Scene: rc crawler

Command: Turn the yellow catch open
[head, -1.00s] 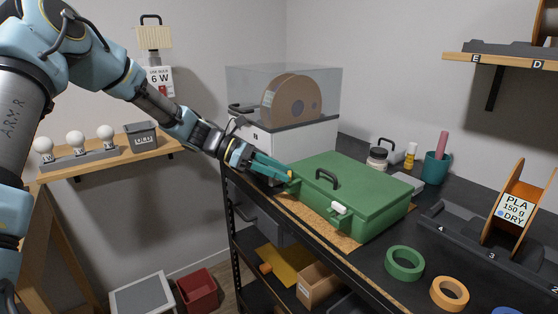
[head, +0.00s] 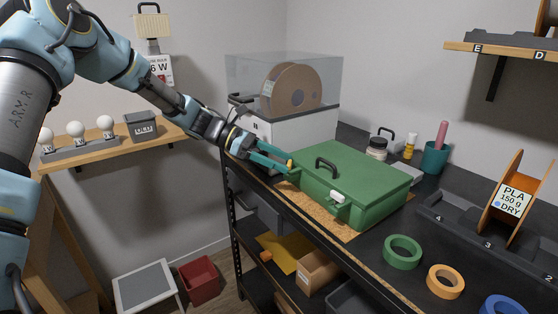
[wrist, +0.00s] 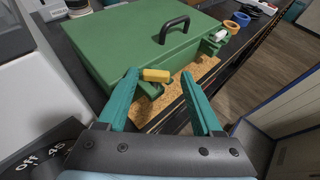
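The green case (head: 355,180) lies closed on a cork mat on the dark bench, with a black handle on its lid. The yellow catch (head: 290,163) is at the near left end of its front. In the wrist view the catch (wrist: 156,75) points sideways from the left fingertip toward the right one. My gripper (wrist: 160,88) has its two teal fingers apart at the case front. The left fingertip is at the catch's left end, seemingly touching it; the right fingertip is clear. The case's other catch, white (head: 337,196), is farther along the front.
A filament dryer (head: 290,130) with a clear cover stands left of the case. Green tape (head: 402,252) and orange tape (head: 446,281) lie to the right. A teal cup (head: 435,160) and a jar (head: 377,148) stand behind.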

